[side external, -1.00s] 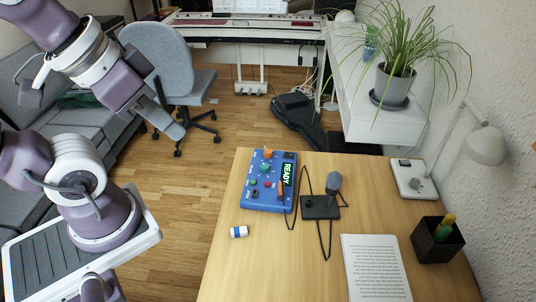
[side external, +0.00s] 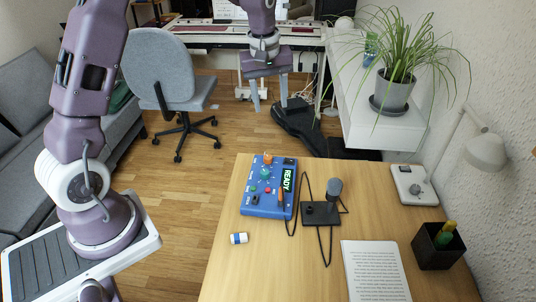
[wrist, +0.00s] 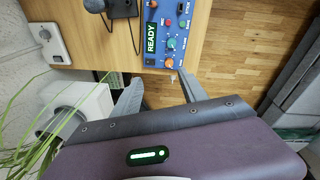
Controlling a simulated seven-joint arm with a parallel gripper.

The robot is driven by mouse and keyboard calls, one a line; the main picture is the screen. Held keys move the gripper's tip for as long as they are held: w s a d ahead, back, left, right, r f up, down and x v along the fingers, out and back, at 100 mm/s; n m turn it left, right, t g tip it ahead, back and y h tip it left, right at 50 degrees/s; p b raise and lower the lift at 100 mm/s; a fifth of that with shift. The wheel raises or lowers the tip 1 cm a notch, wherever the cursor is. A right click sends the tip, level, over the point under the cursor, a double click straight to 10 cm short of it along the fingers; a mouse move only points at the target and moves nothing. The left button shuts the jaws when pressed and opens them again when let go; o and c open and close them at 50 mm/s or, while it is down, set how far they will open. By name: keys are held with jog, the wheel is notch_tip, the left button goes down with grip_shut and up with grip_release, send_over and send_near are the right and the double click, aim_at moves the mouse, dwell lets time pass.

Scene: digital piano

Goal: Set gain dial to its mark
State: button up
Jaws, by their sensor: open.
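The blue control box (side external: 248,207) lies on the desk with a lit READY display, a teal knob (side external: 265,173), an orange knob (side external: 267,159) and small red and green controls. The wrist view shows the box (wrist: 184,32) at the top, with the teal knob (wrist: 171,43) and orange knob (wrist: 169,62). The labels are too small to tell which is the gain dial or where its mark is. My gripper (side external: 270,96) is open and empty, pointing down beyond the box's far side in the side view. Its fingers (wrist: 160,92) show apart in the wrist view, touching nothing.
A microphone on a stand (side external: 320,213) with a looping cable is right of the box. A small blue-white object (side external: 239,238) lies in front. Papers (side external: 374,272), a pen cup (side external: 438,243), a lamp (side external: 486,151) and a potted plant (side external: 393,92) are to the right.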

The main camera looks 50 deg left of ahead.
aim_at(268, 157)
jog(key=w+a+f+n, duration=0.1)
jog(key=a+f, duration=0.1)
jog(key=f, duration=0.6)
jog(key=w+a+f+n+g, duration=0.1)
jog(key=w+a+f+n, duration=0.1)
jog(key=f, duration=0.6)
jog(key=w+a+f+n, duration=0.2)
jog(key=f, duration=0.7)
jog(key=shift+a+g, duration=0.4)
grip_shut()
